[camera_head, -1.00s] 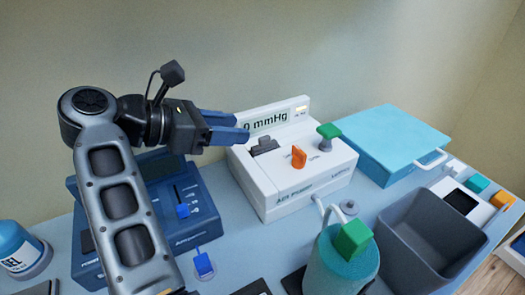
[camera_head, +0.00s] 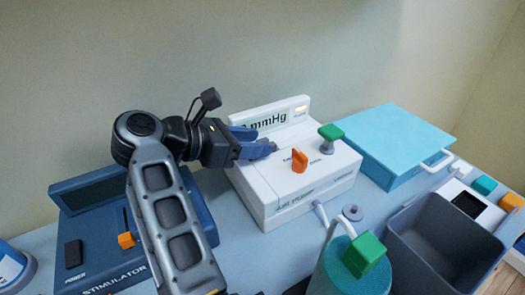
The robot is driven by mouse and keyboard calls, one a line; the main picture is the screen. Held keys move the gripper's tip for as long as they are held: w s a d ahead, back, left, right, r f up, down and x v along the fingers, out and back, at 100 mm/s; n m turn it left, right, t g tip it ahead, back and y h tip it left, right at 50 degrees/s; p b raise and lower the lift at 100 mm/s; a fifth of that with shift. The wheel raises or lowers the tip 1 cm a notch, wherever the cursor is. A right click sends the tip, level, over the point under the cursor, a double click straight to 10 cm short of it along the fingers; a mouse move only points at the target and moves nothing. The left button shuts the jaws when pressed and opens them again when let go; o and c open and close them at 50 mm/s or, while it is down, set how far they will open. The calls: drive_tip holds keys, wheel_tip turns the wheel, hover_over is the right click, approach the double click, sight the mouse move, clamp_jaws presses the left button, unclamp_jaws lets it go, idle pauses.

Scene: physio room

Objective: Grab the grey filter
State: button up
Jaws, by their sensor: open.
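The grey filter (camera_head: 268,143) sits on the top left of the white pressure device (camera_head: 300,185). It is mostly hidden by my gripper, with only a small dark grey part showing at the fingers. My gripper (camera_head: 265,141) is open, its blue fingers pointing right at the filter's place. One finger lies on the far side and one on the near side. I cannot tell whether they touch the filter.
An orange knob (camera_head: 300,161) and a green-topped knob (camera_head: 330,136) stand on the device, right of my fingers. The display panel (camera_head: 270,116) rises behind. A teal bottle (camera_head: 345,272) and grey bin (camera_head: 445,245) are in front; a blue stimulator (camera_head: 95,225) is at left.

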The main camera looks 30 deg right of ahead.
drive_tip(key=shift+x, duration=0.9)
clamp_jaws()
